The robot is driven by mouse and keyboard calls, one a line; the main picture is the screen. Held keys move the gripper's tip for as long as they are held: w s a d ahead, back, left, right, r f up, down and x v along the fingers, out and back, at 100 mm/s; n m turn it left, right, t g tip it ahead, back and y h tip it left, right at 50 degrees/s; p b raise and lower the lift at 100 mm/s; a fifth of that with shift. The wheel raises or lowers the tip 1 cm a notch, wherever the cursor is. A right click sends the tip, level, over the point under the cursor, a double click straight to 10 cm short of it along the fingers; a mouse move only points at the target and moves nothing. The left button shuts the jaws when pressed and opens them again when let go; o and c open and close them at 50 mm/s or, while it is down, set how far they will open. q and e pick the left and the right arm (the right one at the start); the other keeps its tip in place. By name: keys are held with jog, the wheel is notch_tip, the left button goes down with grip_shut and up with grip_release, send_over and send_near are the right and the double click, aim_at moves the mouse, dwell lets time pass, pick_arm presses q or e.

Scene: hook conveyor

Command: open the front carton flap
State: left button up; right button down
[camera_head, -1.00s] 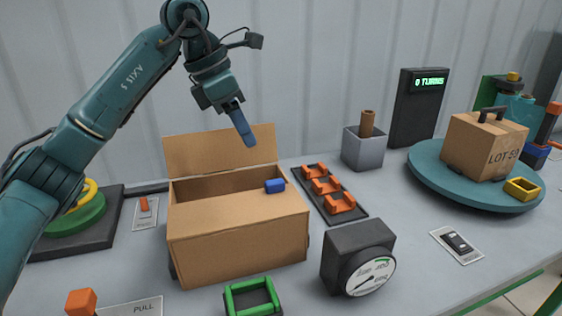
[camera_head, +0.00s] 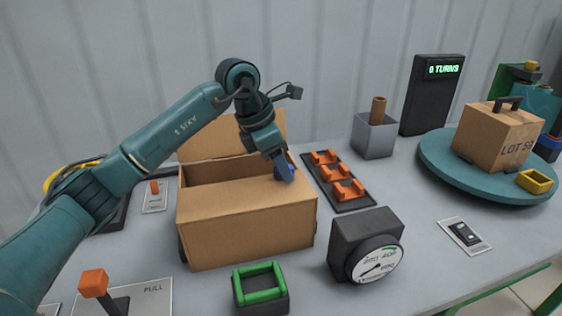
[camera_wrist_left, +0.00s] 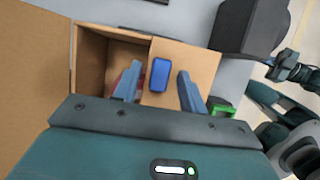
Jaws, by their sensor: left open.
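The brown carton (camera_head: 245,230) stands on the table with its back flap (camera_head: 205,147) raised. Its front flap (camera_head: 228,192) lies flat over the front part of the opening, leaving a gap behind it. A blue tab (camera_wrist_left: 160,75) sits on the front flap near its inner edge. My left gripper (camera_head: 286,172) points down at the tab, which its fingers partly hide in the head view. In the left wrist view, its open fingers are on either side of the tab, with space showing between. Parts of an arm, seemingly my right, show at the right edge there; its gripper is unclear.
A black gauge (camera_head: 366,245) and a green-rimmed holder (camera_head: 260,288) stand in front of the carton. A black rack with orange clips (camera_head: 338,182) is close on its right. An orange-knobbed lever (camera_head: 94,283) is front left. A turntable (camera_head: 450,175) stands farther right.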

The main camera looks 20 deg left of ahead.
pick_arm(q)
jog(key=shift+c, duration=0.5)
grip_shut()
